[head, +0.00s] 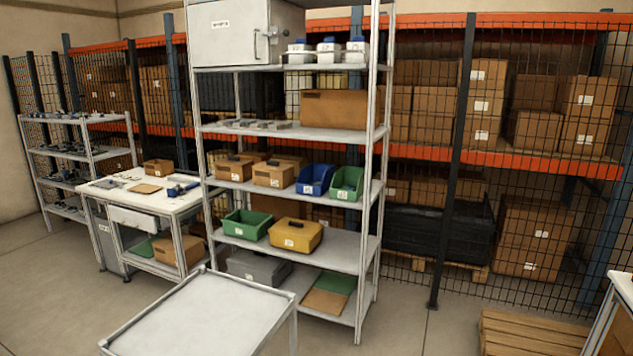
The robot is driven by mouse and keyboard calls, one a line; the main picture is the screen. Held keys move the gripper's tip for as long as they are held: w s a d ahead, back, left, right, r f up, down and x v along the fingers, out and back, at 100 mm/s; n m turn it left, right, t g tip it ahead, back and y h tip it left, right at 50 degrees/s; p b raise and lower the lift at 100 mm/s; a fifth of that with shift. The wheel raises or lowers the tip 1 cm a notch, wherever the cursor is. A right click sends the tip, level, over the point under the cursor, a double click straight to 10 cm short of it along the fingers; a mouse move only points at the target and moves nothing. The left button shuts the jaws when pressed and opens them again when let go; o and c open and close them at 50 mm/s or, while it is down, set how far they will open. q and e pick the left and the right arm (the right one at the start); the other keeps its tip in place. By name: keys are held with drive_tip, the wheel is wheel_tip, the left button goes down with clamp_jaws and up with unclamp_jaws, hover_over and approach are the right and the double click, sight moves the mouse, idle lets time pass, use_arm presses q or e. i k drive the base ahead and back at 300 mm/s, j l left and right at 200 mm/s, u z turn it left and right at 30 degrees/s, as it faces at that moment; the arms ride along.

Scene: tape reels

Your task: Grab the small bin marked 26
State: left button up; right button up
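A small blue bin (315,180) and a small green bin (347,183) stand side by side at the right end of a middle shelf of the white shelving unit (345,267). Each has a white label on its front, too small to read surely, so I cannot tell which bin is marked 26. A wider green bin (247,224) stands one shelf lower, beside a yellow case (295,235); both have small labels. Neither of my grippers is in view.
A cart with an empty white top (205,315) stands in front of the shelving. A cluttered workbench (140,192) is at left. Brown boxes (272,174) share the bins' shelf. A wooden pallet (530,335) lies at lower right. Bare floor (395,325) lies right of the shelving.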

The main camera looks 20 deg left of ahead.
sight(323, 173)
drive_tip(key=i+u, duration=0.1)
drive_tip(key=i, duration=0.5)
drive_tip(key=i+l+u, duration=0.1)
drive_tip(key=i, duration=0.55)
drive_tip(key=i+l+u, duration=0.1)
drive_tip(key=i, duration=0.5)
